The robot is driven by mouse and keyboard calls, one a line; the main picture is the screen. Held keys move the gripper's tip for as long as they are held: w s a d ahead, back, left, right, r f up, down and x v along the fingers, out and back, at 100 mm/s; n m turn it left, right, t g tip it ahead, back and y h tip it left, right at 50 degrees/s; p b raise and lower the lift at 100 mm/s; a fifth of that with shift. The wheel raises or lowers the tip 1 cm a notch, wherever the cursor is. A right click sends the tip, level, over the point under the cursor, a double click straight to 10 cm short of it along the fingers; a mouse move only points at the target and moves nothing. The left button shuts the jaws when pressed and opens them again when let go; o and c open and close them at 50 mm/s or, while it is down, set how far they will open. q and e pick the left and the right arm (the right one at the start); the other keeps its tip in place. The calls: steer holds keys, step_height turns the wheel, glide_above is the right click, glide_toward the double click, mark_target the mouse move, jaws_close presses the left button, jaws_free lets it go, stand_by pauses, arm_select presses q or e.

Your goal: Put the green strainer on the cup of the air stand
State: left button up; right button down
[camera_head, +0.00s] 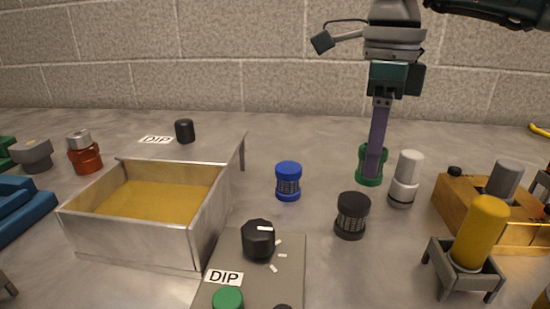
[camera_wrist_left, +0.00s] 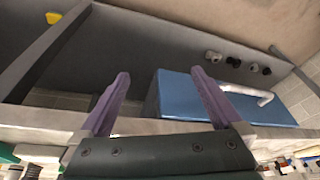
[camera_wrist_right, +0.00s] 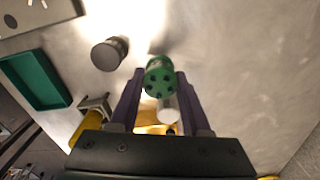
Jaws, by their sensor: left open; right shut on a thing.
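The green strainer (camera_head: 370,178) stands upright on the grey table, right of the middle in the head view. My right gripper (camera_head: 375,158) comes down on it from above, with its purple fingers at the strainer. In the right wrist view the strainer (camera_wrist_right: 159,76) sits between the two fingertips, its holed end toward the camera, and the gripper is shut on it. A grey stand (camera_head: 442,262) holding a yellow cylinder (camera_head: 480,232) is at the lower right; I cannot tell whether it is the air stand. My left gripper (camera_wrist_left: 161,75) is open and empty.
A grey-white cylinder (camera_head: 404,178) stands close right of the strainer. A black strainer (camera_head: 351,215) and a blue strainer (camera_head: 288,181) stand nearby. A metal box (camera_head: 130,238) is at the left. A wooden block (camera_head: 462,203) with cylinders is at the right.

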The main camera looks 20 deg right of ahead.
mark_target(359, 178)
steer(key=shift+f, duration=1.75)
steer(key=shift+c, duration=1.8)
jaws_free()
steer(key=shift+f, duration=0.1)
